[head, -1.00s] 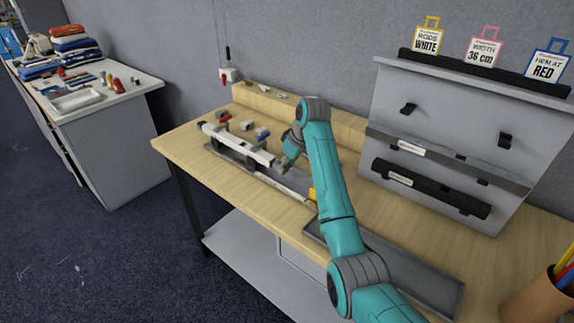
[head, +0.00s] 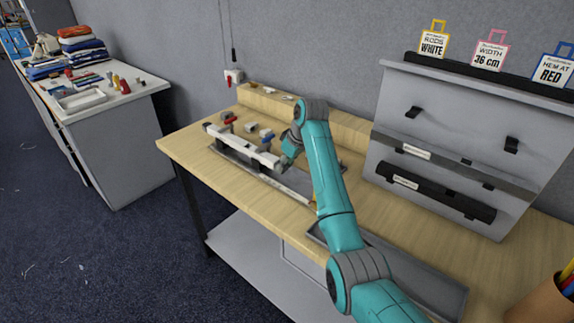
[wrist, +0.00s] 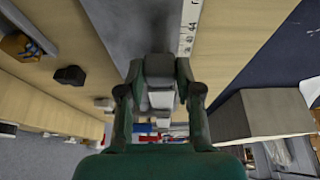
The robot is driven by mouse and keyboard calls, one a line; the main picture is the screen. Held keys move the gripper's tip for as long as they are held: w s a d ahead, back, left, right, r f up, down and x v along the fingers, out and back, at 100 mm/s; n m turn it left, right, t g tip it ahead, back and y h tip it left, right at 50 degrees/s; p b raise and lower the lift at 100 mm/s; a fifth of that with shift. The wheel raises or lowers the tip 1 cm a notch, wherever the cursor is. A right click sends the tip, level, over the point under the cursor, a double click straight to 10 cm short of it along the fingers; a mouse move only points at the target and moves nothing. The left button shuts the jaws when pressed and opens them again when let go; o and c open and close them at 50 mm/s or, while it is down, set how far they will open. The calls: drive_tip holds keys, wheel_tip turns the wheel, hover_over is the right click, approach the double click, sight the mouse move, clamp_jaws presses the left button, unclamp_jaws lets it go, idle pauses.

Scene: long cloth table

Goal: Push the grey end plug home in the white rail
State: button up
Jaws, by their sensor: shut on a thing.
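The white rail (head: 240,146) lies along the grey fixture on the wooden bench in the head view. My gripper (head: 285,163) is low at the rail's near right end. In the wrist view my gripper (wrist: 160,84) is shut on a grey block between its fingers, which I take as the grey end plug (wrist: 158,66). A pale piece, perhaps the rail's end (wrist: 161,99), shows just beyond it. My fingers and arm hide the plug in the head view, and I cannot tell how far it sits in the rail.
A ruled scale strip (wrist: 188,28) runs beside the gripper. A grey tray (head: 425,278) lies on the bench at right, below a grey drawer cabinet (head: 440,120). A side table (head: 110,100) stands at far left.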

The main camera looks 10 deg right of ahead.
drive_tip(key=shift+w+a, duration=0.35)
drive_tip(key=shift+w, duration=0.15)
drive_tip(key=o, duration=1)
drive_tip(key=v, duration=1.2)
drive_tip(key=shift+w, duration=0.1)
